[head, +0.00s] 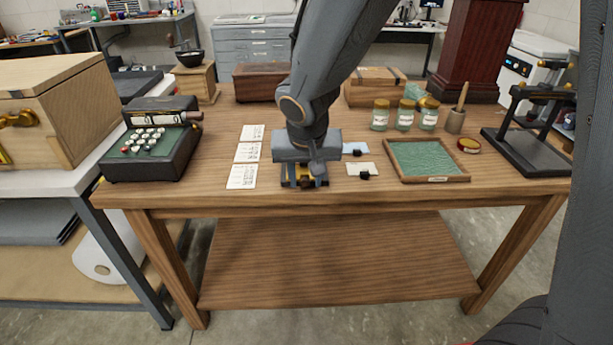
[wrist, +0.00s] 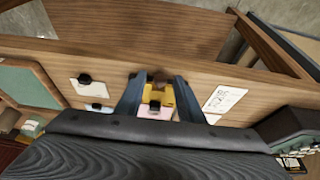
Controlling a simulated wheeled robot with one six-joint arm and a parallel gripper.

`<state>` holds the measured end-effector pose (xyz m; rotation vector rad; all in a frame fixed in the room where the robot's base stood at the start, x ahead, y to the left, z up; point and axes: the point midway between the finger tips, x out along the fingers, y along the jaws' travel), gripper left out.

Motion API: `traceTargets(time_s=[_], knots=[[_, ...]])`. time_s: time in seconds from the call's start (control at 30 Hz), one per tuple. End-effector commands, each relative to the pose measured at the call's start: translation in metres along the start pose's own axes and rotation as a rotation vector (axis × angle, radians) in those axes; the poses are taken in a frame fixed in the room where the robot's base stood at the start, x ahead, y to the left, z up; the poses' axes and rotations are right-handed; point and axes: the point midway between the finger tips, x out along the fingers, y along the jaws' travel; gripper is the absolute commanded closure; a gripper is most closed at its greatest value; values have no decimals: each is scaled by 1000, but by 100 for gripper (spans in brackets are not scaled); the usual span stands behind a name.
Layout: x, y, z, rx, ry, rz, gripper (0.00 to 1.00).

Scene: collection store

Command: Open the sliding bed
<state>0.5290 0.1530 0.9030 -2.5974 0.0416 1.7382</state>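My gripper (head: 305,183) points down just above the front edge of the wooden table. Its two dark fingers stand apart in the wrist view (wrist: 159,90). A small yellow and dark piece (wrist: 157,98) shows between them; I cannot tell whether the fingers touch it. A pinkish card (wrist: 155,113) shows behind it. No part is plainly recognisable as the sliding bed. A black frame device with a flat base (head: 528,148) stands at the table's right end, well away from my gripper. A dark typewriter-like machine (head: 153,143) stands at the left end.
White cards (head: 242,176) lie left of my gripper; cards with small black pieces (head: 361,169) lie right. A green-lined tray (head: 430,178), several jars (head: 404,118) and a mortar (head: 455,122) stand farther right. Wooden boxes (head: 262,85) line the back. The lower shelf (head: 340,262) is bare.

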Motion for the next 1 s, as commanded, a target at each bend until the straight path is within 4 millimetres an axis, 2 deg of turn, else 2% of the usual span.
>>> traceTargets(time_s=[0.23,0.5,0.7,1.0], knots=[[-9,0,-1,1,3,-1,65],[-50,1,-2,3,5,-2,65],[-72,1,-1,3,2,0,65],[-78,2,0,3,0,1,65]])
